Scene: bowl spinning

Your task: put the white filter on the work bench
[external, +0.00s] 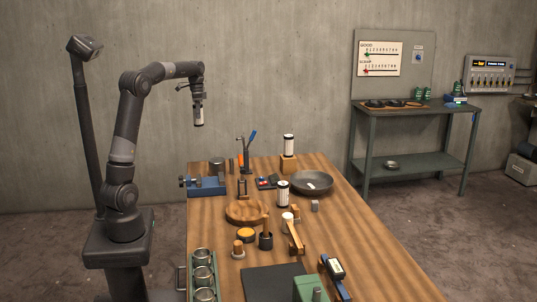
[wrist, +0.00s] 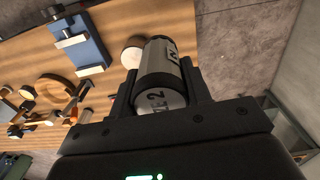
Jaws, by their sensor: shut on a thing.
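My gripper (external: 197,103) is raised high over the far left end of the wooden work bench (external: 352,235). It is shut on a white cylindrical filter with black ends (external: 199,116), which hangs upright below the fingers, clear of the bench top. In the wrist view the filter (wrist: 160,72) sits between both fingers, with dark lettering on its side and end. Two similar white and black cylinders are on the bench: one stands on a wooden block (external: 289,145), the other (external: 283,193) stands beside the round wooden board.
The bench holds a blue vise (external: 207,186), a dark bowl (external: 311,182), a round wooden board (external: 246,211) and several tools. Its right side is fairly clear. A green metal bench (external: 415,162) stands at the back right by the wall.

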